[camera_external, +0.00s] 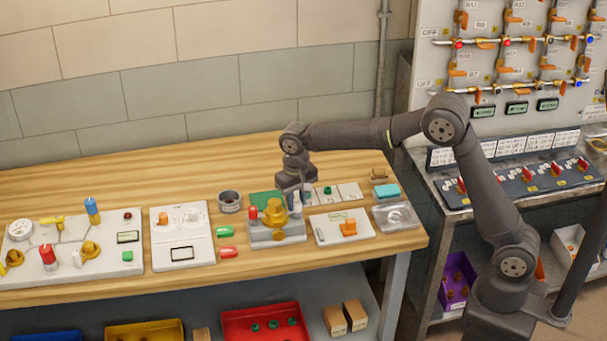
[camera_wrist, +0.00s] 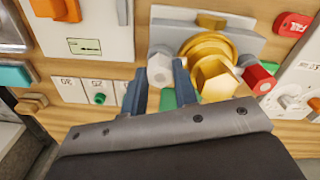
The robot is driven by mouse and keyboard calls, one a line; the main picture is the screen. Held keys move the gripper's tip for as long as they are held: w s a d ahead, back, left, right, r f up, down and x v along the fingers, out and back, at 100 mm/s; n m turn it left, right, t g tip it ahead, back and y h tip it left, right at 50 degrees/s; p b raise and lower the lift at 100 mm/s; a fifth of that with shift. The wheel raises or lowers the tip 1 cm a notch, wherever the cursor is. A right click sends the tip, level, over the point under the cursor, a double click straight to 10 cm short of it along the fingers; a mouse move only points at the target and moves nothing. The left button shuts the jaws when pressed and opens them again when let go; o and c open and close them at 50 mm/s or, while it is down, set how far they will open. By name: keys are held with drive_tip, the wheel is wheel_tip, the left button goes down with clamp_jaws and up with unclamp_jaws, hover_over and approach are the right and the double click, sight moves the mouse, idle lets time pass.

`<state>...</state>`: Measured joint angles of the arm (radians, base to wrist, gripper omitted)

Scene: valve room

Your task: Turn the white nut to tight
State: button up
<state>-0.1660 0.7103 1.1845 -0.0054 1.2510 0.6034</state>
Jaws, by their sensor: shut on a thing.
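The white nut (camera_wrist: 160,70) is a pale hexagonal piece on the grey fixture plate (camera_wrist: 231,36). In the wrist view it sits between the two fingertips of my gripper (camera_wrist: 161,76). My gripper is shut on this nut, with a dark blue finger on either side. In the outside view my gripper (camera_external: 297,190) points down at the right side of the fixture (camera_external: 288,233), and the nut is mostly hidden there. The tight mark, if there is one, is not readable.
A large brass fitting (camera_wrist: 218,78) stands close beside the nut, and a red nut (camera_wrist: 262,78) sits beyond it. A panel with an orange lever (camera_external: 348,228) lies right of the fixture. Green (camera_external: 225,231) and red (camera_external: 228,252) tags lie left. The table's front strip is clear.

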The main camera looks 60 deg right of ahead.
drive_tip(key=shift+m, duration=1.1)
drive_tip(key=shift+w, duration=0.1)
drive_tip(key=o, duration=1)
